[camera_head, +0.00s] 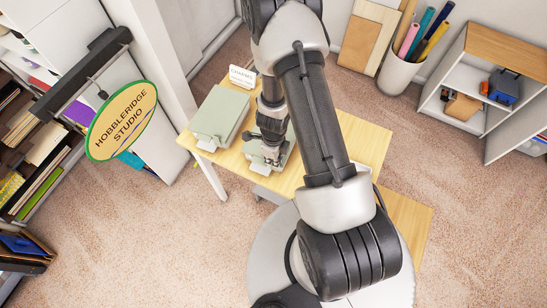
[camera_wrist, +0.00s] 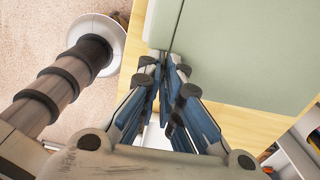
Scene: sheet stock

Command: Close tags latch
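Two pale green cases stand on a light wooden table (camera_head: 362,139). The left case (camera_head: 219,114) is clear of my arm. The right case (camera_head: 284,152) is partly hidden by my gripper (camera_head: 271,155), which is down at it. In the wrist view, a broad pale green surface (camera_wrist: 245,45) fills the upper right, with a dark seam along its left side and a narrower green strip (camera_wrist: 161,22) beyond. My gripper's fingertips (camera_wrist: 165,68) converge at the near end of this seam. Whether they touch or hold anything is unclear. No latch can be made out.
A small white card (camera_head: 242,76) stands behind the left case. A hanging oval sign (camera_head: 122,120) and shelves are at left. A bin of rolls (camera_head: 401,72) and a low shelf unit (camera_head: 495,75) are at the right. Carpet is clear at lower left.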

